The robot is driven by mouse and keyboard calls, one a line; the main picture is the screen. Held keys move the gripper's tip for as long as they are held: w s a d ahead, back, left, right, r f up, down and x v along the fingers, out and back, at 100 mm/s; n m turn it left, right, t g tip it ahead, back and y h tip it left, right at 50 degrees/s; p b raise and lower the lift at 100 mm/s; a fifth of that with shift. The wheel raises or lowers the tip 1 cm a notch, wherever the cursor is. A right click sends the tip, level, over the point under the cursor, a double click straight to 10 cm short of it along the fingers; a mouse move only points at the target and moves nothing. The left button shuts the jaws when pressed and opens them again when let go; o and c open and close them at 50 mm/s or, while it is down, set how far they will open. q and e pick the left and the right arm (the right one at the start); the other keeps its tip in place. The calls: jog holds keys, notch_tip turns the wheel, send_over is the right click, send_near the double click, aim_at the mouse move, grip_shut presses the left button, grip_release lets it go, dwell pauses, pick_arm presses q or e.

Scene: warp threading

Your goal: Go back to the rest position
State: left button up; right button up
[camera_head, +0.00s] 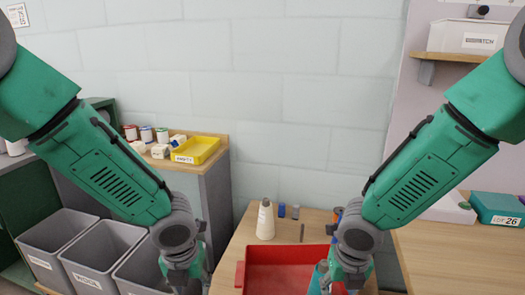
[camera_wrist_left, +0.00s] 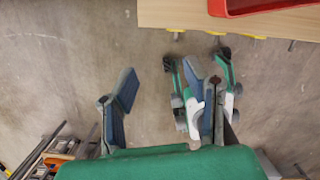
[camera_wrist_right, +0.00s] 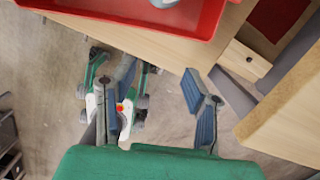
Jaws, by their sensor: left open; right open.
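My left gripper (camera_wrist_left: 162,82) is open and empty in the left wrist view, with bare floor beyond its fingers. In the head view it hangs at the bottom edge, left of the wooden table (camera_head: 240,240). My right gripper (camera_wrist_right: 160,80) is open and empty in the right wrist view, near the table's front edge. In the head view the right arm covers the right part of the red tray (camera_head: 275,255), and its fingers are mostly cut off by the lower edge. The tray also shows in the right wrist view (camera_wrist_right: 110,17), with a pale object partly visible inside.
Grey bins (camera_head: 90,255) stand at the lower left, below a counter with a yellow tray (camera_head: 196,149). A teal box (camera_head: 498,208) is at the right. Table space right of the right arm is clear.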

pick_arm(q)
jog(key=s+a+f+n+g+h, duration=0.2)
jog(key=s+f+n+g+h, duration=0.1)
jog(key=s+f+n, duration=1.1)
pick_arm(e)
jog(key=s+f+m+g+y, duration=0.2)
jog(key=s+f+m, duration=1)
jog(key=s+m, duration=0.35)
pick_arm(q)
jog(key=s+a+f+n+t+y, duration=0.1)
jog(key=s+a+f+n+y, duration=0.1)
jog(key=s+a+n, duration=0.9)
jog(key=s+n+y, duration=0.1)
jog(key=s+n, duration=0.1)
jog(key=n, duration=0.8)
jog(key=shift+s+f+t, duration=0.2)
jog(key=shift+s+t, duration=0.2)
pick_arm(e)
jog(key=s+d+f+m+h, duration=0.1)
jog(key=s+d+m, duration=0.4)
jog(key=m, duration=0.5)
jog(key=s+d+f+m+t+h, duration=0.1)
jog(key=s+d+f+m, duration=0.1)
jog(key=s+d+m, duration=0.4)
jog(key=s+m, duration=0.1)
jog(key=m, duration=0.3)
jog(key=shift+s, duration=0.15)
